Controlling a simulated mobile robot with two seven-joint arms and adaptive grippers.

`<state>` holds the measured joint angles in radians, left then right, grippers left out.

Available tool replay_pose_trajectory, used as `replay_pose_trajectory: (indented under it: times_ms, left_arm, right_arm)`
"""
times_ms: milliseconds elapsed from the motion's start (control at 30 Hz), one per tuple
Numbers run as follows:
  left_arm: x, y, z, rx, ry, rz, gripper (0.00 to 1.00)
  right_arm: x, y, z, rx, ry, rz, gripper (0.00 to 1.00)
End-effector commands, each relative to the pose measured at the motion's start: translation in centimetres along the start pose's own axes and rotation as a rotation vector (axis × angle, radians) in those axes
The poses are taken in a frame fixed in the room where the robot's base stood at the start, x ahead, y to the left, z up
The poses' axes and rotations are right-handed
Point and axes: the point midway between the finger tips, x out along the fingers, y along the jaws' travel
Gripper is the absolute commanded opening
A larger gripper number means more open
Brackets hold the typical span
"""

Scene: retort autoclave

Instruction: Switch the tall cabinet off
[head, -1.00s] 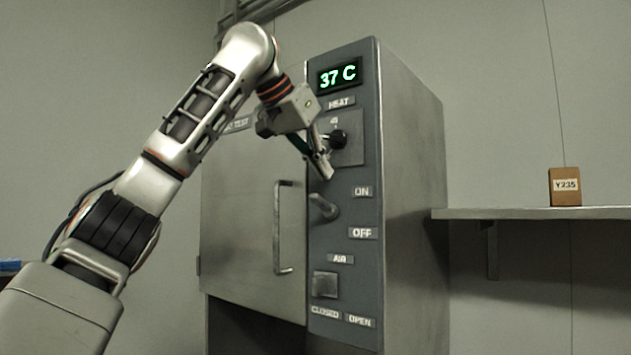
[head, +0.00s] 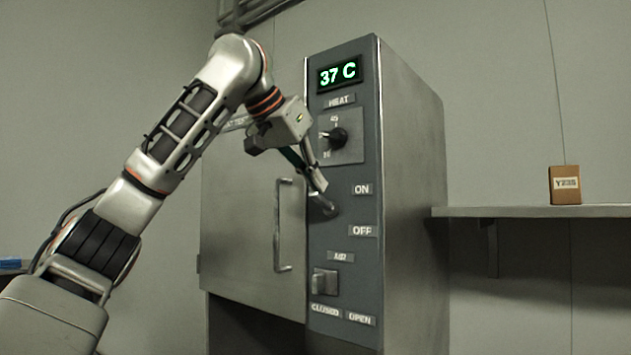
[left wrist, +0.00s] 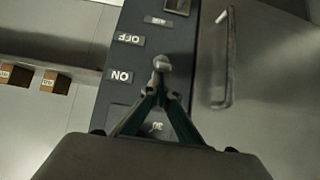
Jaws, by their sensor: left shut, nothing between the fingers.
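The tall cabinet (head: 412,200) is grey metal with a dark control panel; its green display (head: 338,74) reads 37 C. A stubby lever (head: 325,206) sits on the panel, left of the ON label (head: 362,189) and above the level of the OFF label (head: 362,231). It also shows in the left wrist view (left wrist: 161,63), just beyond my fingertips. My left gripper (head: 321,184) is shut and empty, its tips at the upper side of the lever. I cannot tell whether they touch it. My right gripper is not in view.
A HEAT dial (head: 337,138) is above the lever and an AIR switch (head: 325,283) below it. A vertical door handle (head: 279,225) stands out to the left. A shelf (head: 530,212) with a brown box (head: 565,186) is at the right.

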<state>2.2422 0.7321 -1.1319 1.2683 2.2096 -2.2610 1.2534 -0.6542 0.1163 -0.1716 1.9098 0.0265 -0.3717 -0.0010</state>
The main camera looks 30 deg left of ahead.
Motion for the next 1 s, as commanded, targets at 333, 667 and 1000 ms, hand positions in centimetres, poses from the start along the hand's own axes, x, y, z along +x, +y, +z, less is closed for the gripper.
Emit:
replay_pose_trajectory:
  times_ms: [333,667,1000]
  left_arm:
    - [0.2,0.0,0.5,0.0,0.105,0.0,0.0]
    - [0.2,0.0,0.7,0.001,0.169,0.0,0.0]
    - [0.4,-0.1,0.8,0.0,0.244,0.0,0.0]
  right_arm:
    - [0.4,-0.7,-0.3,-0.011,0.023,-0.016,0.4]
    - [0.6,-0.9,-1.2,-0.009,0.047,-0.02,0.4]
    - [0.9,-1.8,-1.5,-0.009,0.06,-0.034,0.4]
